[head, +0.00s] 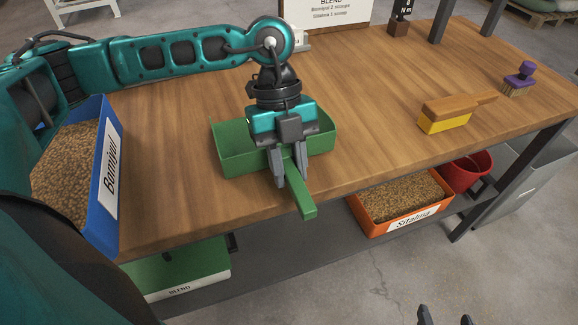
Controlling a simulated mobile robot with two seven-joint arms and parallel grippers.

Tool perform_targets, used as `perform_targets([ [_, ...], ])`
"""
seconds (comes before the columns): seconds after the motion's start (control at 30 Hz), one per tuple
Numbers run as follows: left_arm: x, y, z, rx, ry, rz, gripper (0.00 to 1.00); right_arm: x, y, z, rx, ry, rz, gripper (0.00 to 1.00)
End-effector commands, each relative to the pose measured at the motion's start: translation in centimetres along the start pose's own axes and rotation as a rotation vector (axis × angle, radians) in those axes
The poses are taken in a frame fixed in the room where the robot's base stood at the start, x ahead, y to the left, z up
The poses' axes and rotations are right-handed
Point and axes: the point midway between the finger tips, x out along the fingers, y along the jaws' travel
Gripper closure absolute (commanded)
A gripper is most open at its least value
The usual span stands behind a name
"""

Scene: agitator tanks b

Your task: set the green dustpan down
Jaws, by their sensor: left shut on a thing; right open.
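The green dustpan (234,158) is over the front middle of the wooden table (370,97), its open pan toward the back and its handle pointing to the front edge. My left gripper (286,180) is above it, pointing down, and is shut on the dustpan's handle. The gripper hides part of the pan. I cannot tell whether the pan touches the tabletop. My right gripper (445,316) shows only its fingertips at the bottom edge, open and empty, away from the table.
A blue bin of grain (115,190) stands at the table's left. An orange Sitalna bin (414,217), a red bucket (467,171) and a green Blend bin (180,270) sit below.

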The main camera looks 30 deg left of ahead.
Motion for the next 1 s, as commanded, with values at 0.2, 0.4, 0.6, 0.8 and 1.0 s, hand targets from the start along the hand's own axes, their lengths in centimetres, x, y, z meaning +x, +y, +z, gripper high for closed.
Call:
perform_targets([
  [0.2, 0.1, -0.1, 0.1, 0.002, -0.002, -0.003, 1.00, 0.0, -0.1, -0.3, 0.000, 0.006, -0.002, 0.24],
  [0.4, 0.4, 0.0, 0.2, 0.002, -0.001, -0.001, 0.68, 0.1, -0.1, -0.2, 0.000, 0.007, -0.003, 0.24],
  [0.6, 0.4, 0.0, 0.2, 0.001, -0.001, -0.001, 0.49, 0.1, -0.1, -0.3, 0.001, 0.009, -0.003, 0.24],
  [0.8, 0.4, 0.0, 0.2, 0.001, -0.001, -0.001, 0.47, 0.1, -0.2, -0.4, 0.004, 0.010, -0.003, 0.24],
  [1.0, -0.7, -0.1, 0.1, 0.001, -0.002, -0.003, 0.47, -0.1, -0.3, -0.7, 0.009, 0.014, -0.003, 0.24],
])
